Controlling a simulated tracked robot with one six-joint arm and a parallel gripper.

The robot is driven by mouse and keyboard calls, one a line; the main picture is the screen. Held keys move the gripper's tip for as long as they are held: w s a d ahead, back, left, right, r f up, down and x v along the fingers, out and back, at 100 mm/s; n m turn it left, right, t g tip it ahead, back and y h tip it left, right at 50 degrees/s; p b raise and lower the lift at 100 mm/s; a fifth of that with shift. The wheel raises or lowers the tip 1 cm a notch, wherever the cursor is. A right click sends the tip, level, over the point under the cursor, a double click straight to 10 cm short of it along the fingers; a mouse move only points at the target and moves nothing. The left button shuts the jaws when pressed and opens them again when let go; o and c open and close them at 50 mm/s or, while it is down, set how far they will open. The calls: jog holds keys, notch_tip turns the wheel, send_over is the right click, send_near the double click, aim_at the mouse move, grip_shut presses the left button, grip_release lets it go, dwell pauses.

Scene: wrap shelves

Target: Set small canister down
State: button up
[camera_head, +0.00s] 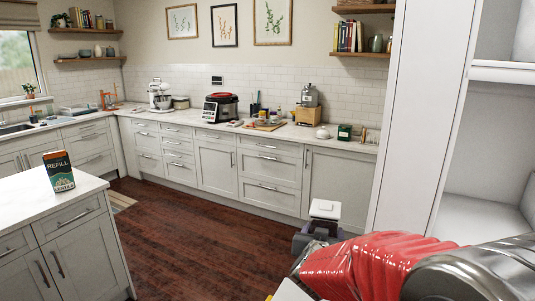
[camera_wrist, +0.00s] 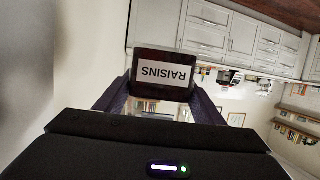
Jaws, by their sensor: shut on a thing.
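The small canister (camera_wrist: 165,75) is dark with a white label reading "RAISINS", upside down in the wrist view. My gripper (camera_wrist: 163,92) is shut on it, with one dark finger on each side. In the head view a pale squarish lid (camera_head: 326,208) shows above my dark gripper (camera_head: 316,237), low right of centre, held in the air over the floor. The canister's lower part is hidden there. I cannot see any surface touching it.
A tall white shelf unit (camera_head: 486,71) stands at right, close to my red-sleeved arm. The back counter (camera_head: 210,129) carries several appliances. Dark wood floor (camera_head: 190,225) lies open between.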

jog(key=shift+s+d+r+h, duration=0.1)
jog(key=shift+d+h, duration=0.2)
jog(key=shift+d, duration=0.55)
jog(key=shift+w+d+f, duration=0.15)
jog(key=shift+w+f, duration=0.1)
jog(key=shift+f, duration=0.2)
jog(key=shift+n+y, duration=0.5)
jog(key=shift+y, duration=0.4)
jog(key=f, duration=0.1)
jog(key=w+f, duration=0.1)
jog(key=f, duration=0.2)
jog(key=shift+w+d+f, duration=0.2)
jog(key=shift+w+d, duration=0.05)
jog(key=shift+w, duration=0.05)
notch_tip(320, 180, down, 7)
jog(key=a+n+y, duration=0.1)
jog(key=n+y, duration=0.1)
jog(key=shift+w+a+f+t+y, duration=0.2)
jog(key=shift+a+t+y, duration=0.1)
jog(key=shift+y, duration=0.1)
